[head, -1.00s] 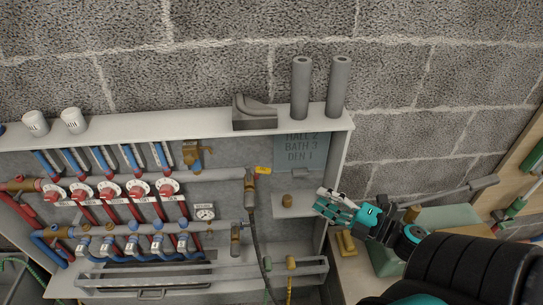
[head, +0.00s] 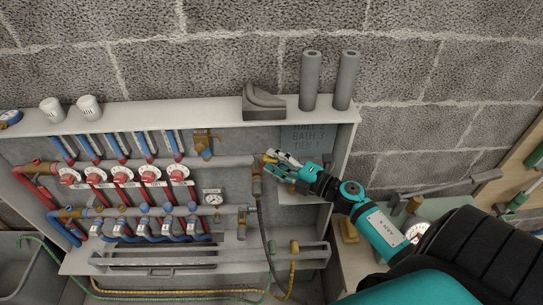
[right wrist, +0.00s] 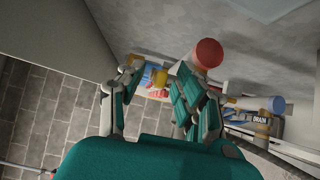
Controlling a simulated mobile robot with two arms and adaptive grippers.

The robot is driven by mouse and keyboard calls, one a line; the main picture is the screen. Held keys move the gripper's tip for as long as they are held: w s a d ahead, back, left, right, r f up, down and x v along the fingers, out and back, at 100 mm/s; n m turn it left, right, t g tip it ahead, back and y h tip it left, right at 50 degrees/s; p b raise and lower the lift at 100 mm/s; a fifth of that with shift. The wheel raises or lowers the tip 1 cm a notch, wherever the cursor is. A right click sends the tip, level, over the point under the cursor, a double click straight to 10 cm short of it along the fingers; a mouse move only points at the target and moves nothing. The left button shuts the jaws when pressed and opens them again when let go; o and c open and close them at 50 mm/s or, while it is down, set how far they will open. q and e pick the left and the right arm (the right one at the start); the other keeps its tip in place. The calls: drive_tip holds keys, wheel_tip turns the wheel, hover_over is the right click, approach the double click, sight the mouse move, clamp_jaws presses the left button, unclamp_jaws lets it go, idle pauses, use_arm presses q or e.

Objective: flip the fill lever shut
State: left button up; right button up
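The fill lever (head: 269,157) is a small yellow handle at the right end of the upper grey manifold pipe, sticking out to the right above a brass valve (head: 257,183) with a dark hose. My right gripper (head: 275,163) is at the lever, its fingers partly covering it. In the right wrist view the fingers (right wrist: 160,95) are apart, and a small yellow piece (right wrist: 159,78), apparently the lever, shows between their tips. Contact cannot be told. A red pipe cap (right wrist: 208,53) is close to one finger. My left gripper is not in view.
The cabinet holds red dials (head: 123,175), a pressure gauge (head: 213,198) and a lower manifold with blue pipes. Grey tubes (head: 311,80) and a grey block (head: 263,102) stand on its top (head: 180,109). A blue cap beside a DRAIN label (right wrist: 262,119) shows in the right wrist view.

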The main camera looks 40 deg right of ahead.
drive_tip(key=shift+w+a, duration=0.25)
drive_tip(key=shift+w, duration=0.35)
clamp_jaws()
drive_tip(key=n+y+b, duration=0.1)
drive_tip(key=n+g+y+b, duration=0.1)
drive_tip(key=y, duration=0.1)
drive_tip(key=w+n+g+y+b, duration=0.1)
drive_tip(key=shift+d+b, duration=0.35)
